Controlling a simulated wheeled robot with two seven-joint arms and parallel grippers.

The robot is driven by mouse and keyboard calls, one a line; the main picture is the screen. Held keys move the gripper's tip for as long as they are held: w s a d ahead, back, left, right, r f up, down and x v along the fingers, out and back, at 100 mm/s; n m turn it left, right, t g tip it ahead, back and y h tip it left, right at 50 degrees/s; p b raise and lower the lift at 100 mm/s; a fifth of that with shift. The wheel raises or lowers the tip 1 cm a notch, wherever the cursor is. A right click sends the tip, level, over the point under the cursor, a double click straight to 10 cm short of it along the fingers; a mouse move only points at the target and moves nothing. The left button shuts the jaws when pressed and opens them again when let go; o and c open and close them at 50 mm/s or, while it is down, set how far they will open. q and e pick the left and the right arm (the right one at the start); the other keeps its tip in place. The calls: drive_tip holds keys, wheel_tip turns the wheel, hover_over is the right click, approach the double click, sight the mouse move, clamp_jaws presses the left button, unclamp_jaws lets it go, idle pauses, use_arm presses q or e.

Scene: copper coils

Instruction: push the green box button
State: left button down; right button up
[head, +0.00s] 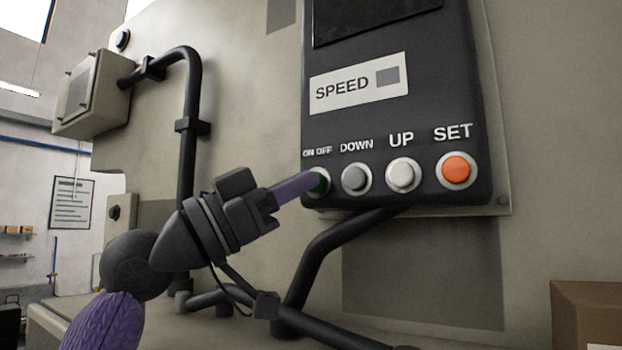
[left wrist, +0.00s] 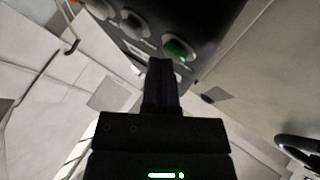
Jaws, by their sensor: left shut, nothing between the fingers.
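The green button (head: 320,182) is at the left end of the button row on a dark control box (head: 440,80), under the "ON OFF" label. My left gripper (head: 312,182) is shut and empty, and its fingertips overlap the left part of the button in the head view. In the left wrist view the green button (left wrist: 178,49) shows just beyond and to the right of the closed fingertips (left wrist: 160,62). I cannot tell whether the tips touch it. My right gripper is not in view.
A grey button (head: 356,179), a white button (head: 403,175) and an orange button (head: 456,170) sit to the right of the green one. A black pipe (head: 318,250) runs below the box. A cardboard box (head: 585,310) stands at the lower right.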

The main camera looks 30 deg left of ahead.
use_arm(q)
drive_tip(key=shift+w, duration=0.15)
idle(0.4)
drive_tip(key=shift+s, duration=0.85)
drive_tip(key=s, duration=0.1)
drive_tip(key=s+b, duration=0.1)
drive_tip(key=s, duration=0.1)
drive_tip(key=s+b, duration=0.1)
drive_tip(key=s, duration=0.1)
drive_tip(key=shift+a, duration=0.25)
idle(0.4)
